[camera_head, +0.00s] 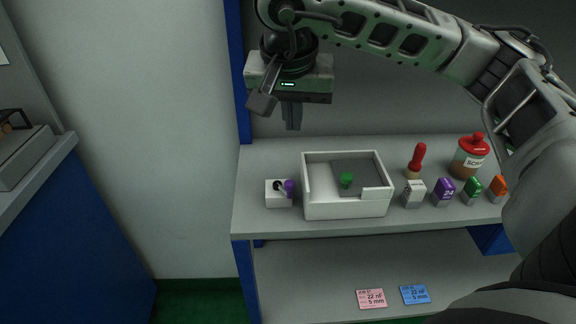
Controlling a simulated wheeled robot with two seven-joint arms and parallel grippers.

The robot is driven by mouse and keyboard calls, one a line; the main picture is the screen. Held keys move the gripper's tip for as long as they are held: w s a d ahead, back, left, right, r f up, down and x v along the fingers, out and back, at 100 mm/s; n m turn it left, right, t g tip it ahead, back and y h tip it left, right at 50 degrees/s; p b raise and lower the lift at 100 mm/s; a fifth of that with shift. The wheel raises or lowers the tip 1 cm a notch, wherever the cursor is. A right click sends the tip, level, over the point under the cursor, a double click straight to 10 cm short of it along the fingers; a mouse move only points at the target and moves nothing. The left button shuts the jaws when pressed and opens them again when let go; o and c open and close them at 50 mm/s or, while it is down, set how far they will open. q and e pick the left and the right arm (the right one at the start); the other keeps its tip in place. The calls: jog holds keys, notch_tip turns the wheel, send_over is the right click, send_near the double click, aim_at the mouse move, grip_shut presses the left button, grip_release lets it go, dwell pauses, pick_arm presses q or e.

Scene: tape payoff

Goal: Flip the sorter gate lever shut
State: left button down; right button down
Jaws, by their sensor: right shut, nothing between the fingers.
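The lever has a small white base (277,200) on the shelf top, just left of the white bin. A dark pivot and a purple knob (289,187) sit on it. The knob lies toward the right, close to the bin's left wall; I cannot tell if it touches. My right gripper (292,126) points down, its fingers together and empty. In the picture it is above the lever, apart from it. My left gripper is not in view.
The white bin (345,209) holds a small green item (346,180). To its right stand a red-handled tool (417,160), a red-lidded jar (469,158) and several small coloured blocks. A blue-sided cabinet (60,230) is at left. Pink and blue cards lie on the lower shelf.

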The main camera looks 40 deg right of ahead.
jog(key=x, duration=0.9)
jog(key=shift+a+f, duration=0.1)
jog(key=shift+f, duration=0.1)
jog(key=shift+s+a+f, duration=0.15)
jog(key=shift+s+a, duration=0.3)
jog(key=shift+s, duration=0.05)
jog(key=shift+s+a+f, duration=0.2)
jog(key=shift+s+a, duration=0.3)
jog(key=shift+s+a+f, duration=0.1)
jog(key=shift+s+a, duration=0.25)
jog(key=shift+s, duration=0.05)
jog(key=shift+w+a, duration=0.1)
